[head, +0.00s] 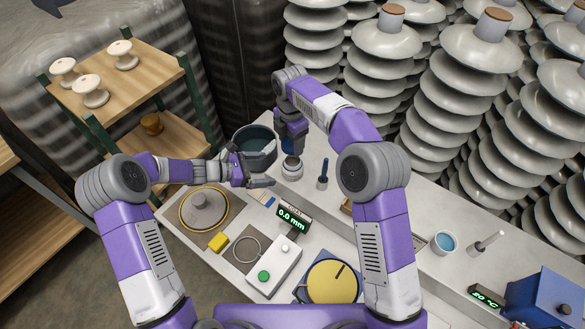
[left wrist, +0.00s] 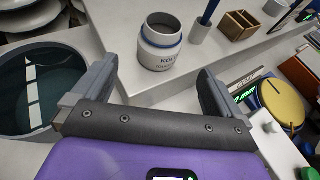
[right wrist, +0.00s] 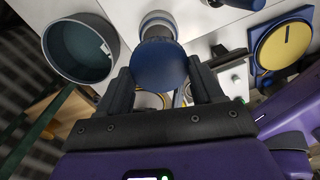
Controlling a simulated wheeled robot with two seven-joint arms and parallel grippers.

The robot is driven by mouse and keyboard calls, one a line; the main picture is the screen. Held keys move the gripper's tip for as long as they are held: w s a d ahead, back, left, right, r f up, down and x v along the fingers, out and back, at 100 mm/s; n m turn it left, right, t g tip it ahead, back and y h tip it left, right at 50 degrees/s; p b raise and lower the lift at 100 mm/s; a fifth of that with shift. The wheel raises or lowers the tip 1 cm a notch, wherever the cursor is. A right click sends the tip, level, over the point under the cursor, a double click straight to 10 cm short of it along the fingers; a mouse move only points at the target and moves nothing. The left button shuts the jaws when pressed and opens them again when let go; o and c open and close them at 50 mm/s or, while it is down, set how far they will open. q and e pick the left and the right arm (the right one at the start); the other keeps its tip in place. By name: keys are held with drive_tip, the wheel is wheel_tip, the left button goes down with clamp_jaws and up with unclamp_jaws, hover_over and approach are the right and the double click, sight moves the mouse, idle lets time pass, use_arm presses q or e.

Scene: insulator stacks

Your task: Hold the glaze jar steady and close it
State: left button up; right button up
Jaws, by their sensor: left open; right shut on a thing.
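The glaze jar (head: 292,170) is white with a blue band and stands upright on the bench. In the left wrist view the jar (left wrist: 160,45) has an open, dark mouth and partly readable lettering. My left gripper (head: 252,172) is open and empty, left of the jar. In its wrist view the jar stands ahead, between the line of the two fingers (left wrist: 157,78) but beyond their tips. My right gripper (head: 292,138) is shut on the blue round lid (right wrist: 160,68), above the jar and apart from it. In the right wrist view the lid hides part of the jar (right wrist: 158,24).
A dark round tub (head: 254,150) stands behind my left gripper, close to it. A holder with a blue-handled tool (head: 323,178) stands right of the jar. A gauge display (head: 292,216), a yellow dial (head: 333,282) and a round plate (head: 204,208) lie nearer me.

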use_arm(q)
drive_tip(key=x, duration=1.1)
drive_tip(key=shift+w, duration=0.1)
drive_tip(key=shift+a, duration=0.1)
drive_tip(key=c, duration=1.4)
use_arm(e)
hover_over(292, 165)
drive_tip(key=shift+f, duration=2.55)
drive_tip(key=shift+a+f, duration=0.1)
drive_tip(key=shift+f, duration=0.8)
drive_tip(key=shift+f, duration=0.55)
